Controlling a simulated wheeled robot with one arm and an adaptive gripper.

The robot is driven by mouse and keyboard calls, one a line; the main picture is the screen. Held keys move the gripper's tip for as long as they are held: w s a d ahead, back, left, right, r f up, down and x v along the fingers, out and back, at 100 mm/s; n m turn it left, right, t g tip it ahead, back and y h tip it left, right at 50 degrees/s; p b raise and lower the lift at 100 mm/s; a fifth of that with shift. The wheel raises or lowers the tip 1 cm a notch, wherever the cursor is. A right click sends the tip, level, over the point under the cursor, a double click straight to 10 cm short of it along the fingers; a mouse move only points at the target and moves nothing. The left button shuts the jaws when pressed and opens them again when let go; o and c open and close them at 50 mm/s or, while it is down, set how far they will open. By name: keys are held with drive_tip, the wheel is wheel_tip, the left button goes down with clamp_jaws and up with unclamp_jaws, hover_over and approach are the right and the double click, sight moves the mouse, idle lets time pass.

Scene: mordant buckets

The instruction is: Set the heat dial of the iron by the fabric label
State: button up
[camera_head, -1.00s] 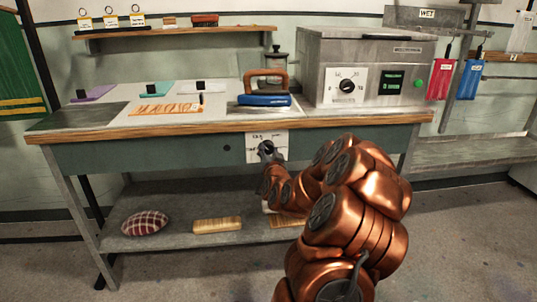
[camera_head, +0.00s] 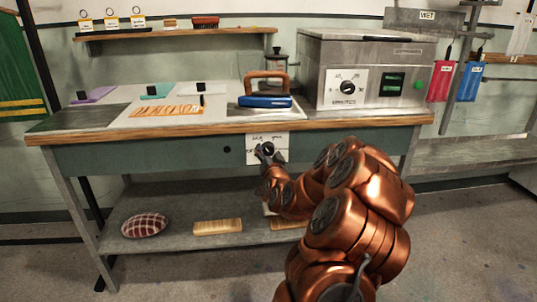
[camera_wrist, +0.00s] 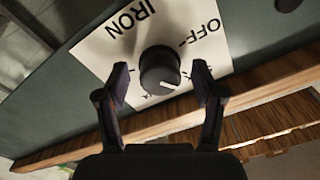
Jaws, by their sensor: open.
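The heat dial is a black round knob (camera_wrist: 160,70) with a white pointer line, on a white plate (camera_wrist: 105,50) marked IRON and OFF; other marks are partly hidden. In the wrist view the pointer faces the lower right. In the head view the dial (camera_head: 268,149) sits on the green front of the bench. My gripper (camera_wrist: 161,82) is open, one finger on each side of the knob, with visible gaps. It also shows in the head view (camera_head: 262,155). The blue iron with a brown handle (camera_head: 265,101) rests on the bench top. A striped orange cloth (camera_head: 166,108) lies left; its label is unreadable.
Purple (camera_head: 95,93), teal (camera_head: 158,91) and pale cloths lie behind the striped one. A grey machine with its own dial (camera_head: 348,86) stands at the right. The wooden bench edge (camera_head: 160,132) runs just above the plate. A lower shelf (camera_head: 180,238) holds a checked cushion and blocks.

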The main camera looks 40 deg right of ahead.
sight(270, 153)
drive_tip(key=shift+n, duration=0.3)
drive_tip(key=shift+r+n+p, duration=0.1)
drive_tip(key=shift+n+p, duration=0.65)
drive_tip(key=shift+n, duration=0.35)
drive_tip(key=n+p, duration=0.1)
drive_tip(key=n, duration=0.2)
drive_tip(key=shift+d+n, duration=0.1)
drive_tip(key=shift+n, duration=0.2)
drive_tip(key=n, duration=0.4)
drive_tip(key=shift+s+p, duration=0.1)
drive_tip(key=shift+p, duration=0.2)
drive_tip(key=n, duration=0.3)
drive_tip(key=shift+s+n, duration=0.2)
drive_tip(key=shift+n, duration=0.3)
drive_tip(key=v, duration=0.5)
drive_tip(key=shift+r, duration=0.1)
drive_tip(key=shift+f+b, duration=0.3)
drive_tip(key=shift+b, duration=0.6)
drive_tip(key=shift+s+b, duration=0.1)
drive_tip(key=shift+b, duration=0.35)
